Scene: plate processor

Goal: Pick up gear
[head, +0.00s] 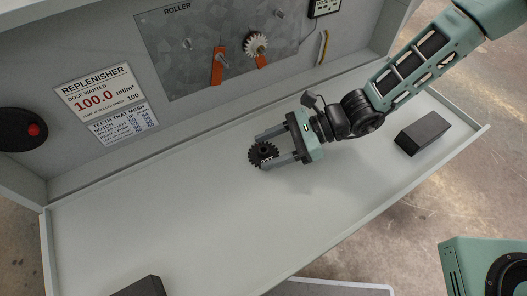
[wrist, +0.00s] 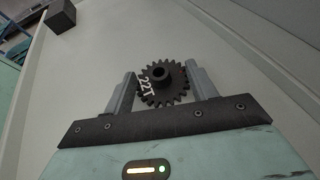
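The gear (head: 263,154) is black and toothed, with a raised round hub and white "22T" lettering. It is near the middle of the pale shelf (head: 190,200), with its face turned up. My gripper (head: 268,147) reaches it from the right, its two grey fingers on either side of the gear. In the wrist view the gear (wrist: 163,83) sits between the fingertips (wrist: 161,72) with hardly any gap at either side. Whether the fingers press on it, and whether it rests on the shelf, I cannot tell.
A dark block (head: 422,133) lies right of my gripper, another (head: 140,288) at the front left edge.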

